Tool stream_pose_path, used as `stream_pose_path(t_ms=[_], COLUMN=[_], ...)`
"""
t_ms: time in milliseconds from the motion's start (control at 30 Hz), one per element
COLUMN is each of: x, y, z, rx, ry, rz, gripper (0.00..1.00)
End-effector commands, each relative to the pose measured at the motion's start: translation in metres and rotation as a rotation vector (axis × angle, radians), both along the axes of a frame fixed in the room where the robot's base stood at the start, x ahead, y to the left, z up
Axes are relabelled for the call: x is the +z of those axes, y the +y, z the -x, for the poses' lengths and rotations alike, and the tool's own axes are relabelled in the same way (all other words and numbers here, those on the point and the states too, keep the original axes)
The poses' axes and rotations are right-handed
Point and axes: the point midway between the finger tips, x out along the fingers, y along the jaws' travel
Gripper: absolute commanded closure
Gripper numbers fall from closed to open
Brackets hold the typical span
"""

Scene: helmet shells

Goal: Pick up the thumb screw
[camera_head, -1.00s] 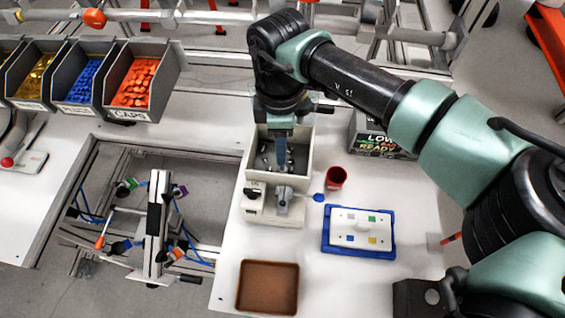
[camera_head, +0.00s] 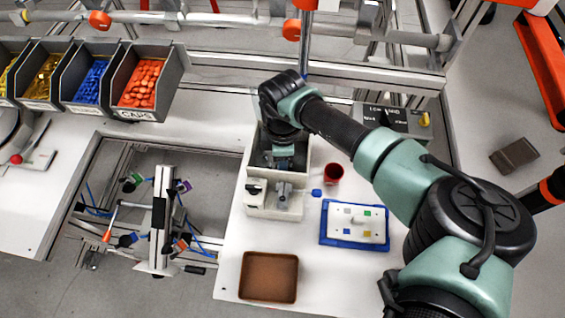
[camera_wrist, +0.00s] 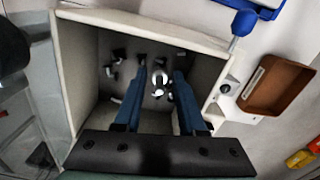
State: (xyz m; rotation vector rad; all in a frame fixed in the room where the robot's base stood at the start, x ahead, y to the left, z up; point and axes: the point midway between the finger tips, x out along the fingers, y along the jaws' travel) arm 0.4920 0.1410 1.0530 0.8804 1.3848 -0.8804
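Several small dark and shiny metal pieces, which look like thumb screws (camera_wrist: 159,77), lie on the floor of a deep cream bin (camera_wrist: 72,70). The bin also shows in the head view (camera_head: 249,160). My gripper (camera_wrist: 161,76) points down into the bin in the wrist view, its two blue fingers apart. One bright screw shows between the fingertips, with no visible grip on it; whether the tips reach its depth I cannot tell. In the head view my gripper (camera_head: 284,160) is over and partly inside the bin, its fingertips hidden.
The bin's walls stand close around the fingers. A red cup (camera_head: 333,174) and a white plate on a blue tray (camera_head: 326,237) are to the right. A brown tray (camera_head: 269,277) lies in front. Part bins (camera_head: 128,112) stand at the back left.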

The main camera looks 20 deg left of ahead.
Motion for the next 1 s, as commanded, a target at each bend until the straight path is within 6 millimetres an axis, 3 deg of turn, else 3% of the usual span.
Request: stream_pose_path(t_ms=[33, 200, 633, 1000], x=[0.000, 0.000, 0.007, 0.075], y=[0.000, 0.000, -0.001, -0.001], z=[0.000, 0.000, -0.001, -0.001], rx=[0.000, 0.000, -0.001, 0.000], ry=[0.000, 0.000, -0.002, -0.004], rz=[0.000, 0.000, 0.000, 0.001], gripper=[0.71, 1.00, 1.00, 1.00])
